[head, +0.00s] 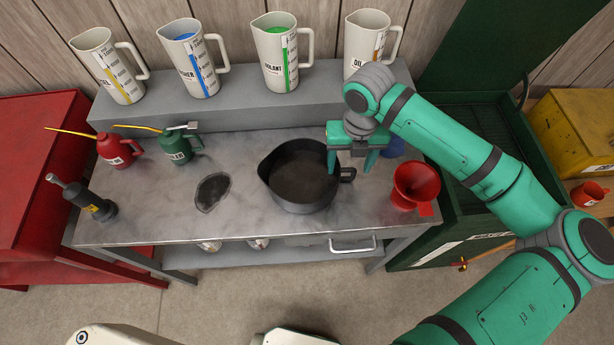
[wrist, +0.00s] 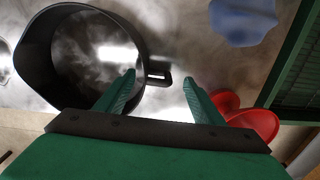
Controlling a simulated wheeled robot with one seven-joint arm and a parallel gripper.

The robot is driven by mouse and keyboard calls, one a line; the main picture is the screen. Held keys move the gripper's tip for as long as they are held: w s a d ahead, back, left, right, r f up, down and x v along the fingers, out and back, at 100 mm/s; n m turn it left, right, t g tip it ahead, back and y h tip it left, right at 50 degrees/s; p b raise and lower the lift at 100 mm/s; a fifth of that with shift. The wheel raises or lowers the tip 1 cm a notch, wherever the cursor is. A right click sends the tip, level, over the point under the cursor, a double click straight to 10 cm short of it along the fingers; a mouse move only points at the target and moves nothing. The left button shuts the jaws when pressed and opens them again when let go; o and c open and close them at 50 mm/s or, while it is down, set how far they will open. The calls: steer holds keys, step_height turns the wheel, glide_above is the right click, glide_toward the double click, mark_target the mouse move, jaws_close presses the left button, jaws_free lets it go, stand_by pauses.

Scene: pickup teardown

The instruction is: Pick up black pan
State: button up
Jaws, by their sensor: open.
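The black pan (head: 300,190) stands upright on the metal workbench, with its handle (head: 347,174) pointing right. My gripper (head: 350,168) is open above the pan's right side, its fingers on either side of the handle in the head view. In the wrist view, the pan (wrist: 45,60) is at upper left and its handle (wrist: 158,75) lies ahead of the gap between the fingertips of my gripper (wrist: 160,80). The fingers hold nothing. I cannot tell how far above the handle the fingertips are.
A red funnel (head: 415,184) stands close right of the pan, and a blue item (head: 393,147) sits behind my gripper. Several jugs line the shelf (head: 235,98). The bench front (head: 150,228) is clear.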

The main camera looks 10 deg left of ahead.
steer(key=f, duration=0.4)
steer(key=shift+s+a+f, duration=0.1)
steer(key=shift+s, duration=0.15)
jaws_close()
steer(key=shift+r, duration=4.95)
